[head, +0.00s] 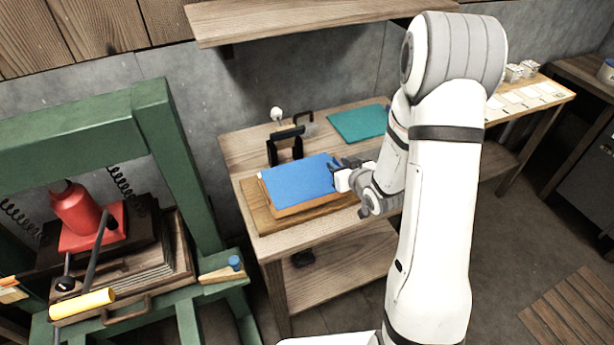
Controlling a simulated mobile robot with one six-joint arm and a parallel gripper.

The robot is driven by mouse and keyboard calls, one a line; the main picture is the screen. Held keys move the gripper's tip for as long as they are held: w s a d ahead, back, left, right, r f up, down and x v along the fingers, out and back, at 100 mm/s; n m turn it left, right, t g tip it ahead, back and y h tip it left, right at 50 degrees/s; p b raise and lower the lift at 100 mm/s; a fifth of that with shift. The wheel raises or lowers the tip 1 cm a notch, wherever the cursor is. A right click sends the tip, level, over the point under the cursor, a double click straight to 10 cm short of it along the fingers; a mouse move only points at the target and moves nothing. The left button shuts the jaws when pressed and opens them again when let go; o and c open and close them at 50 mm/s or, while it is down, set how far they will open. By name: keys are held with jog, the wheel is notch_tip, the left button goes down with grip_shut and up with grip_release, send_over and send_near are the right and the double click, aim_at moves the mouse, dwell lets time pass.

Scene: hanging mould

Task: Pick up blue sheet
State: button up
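The blue sheet (299,181) lies flat on a wooden block or frame (308,203) on the wooden table (262,244). My gripper (342,170) is at the right edge of the blue sheet. Its dark fingers reach to the sheet's edge and seem to overlap it in the picture. I cannot tell whether the fingers touch the sheet or how far apart they are. The wrist hides part of the table right of the sheet.
A black stand (285,146) is behind the sheet, and a teal sheet (357,122) lies at the back right. A green press (168,140) with a red jack (77,212) stands left. A shelf (300,20) hangs above. A lower shelf (335,270) is under the table.

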grip_shut()
jog(key=shift+r, duration=0.15)
dwell(0.5)
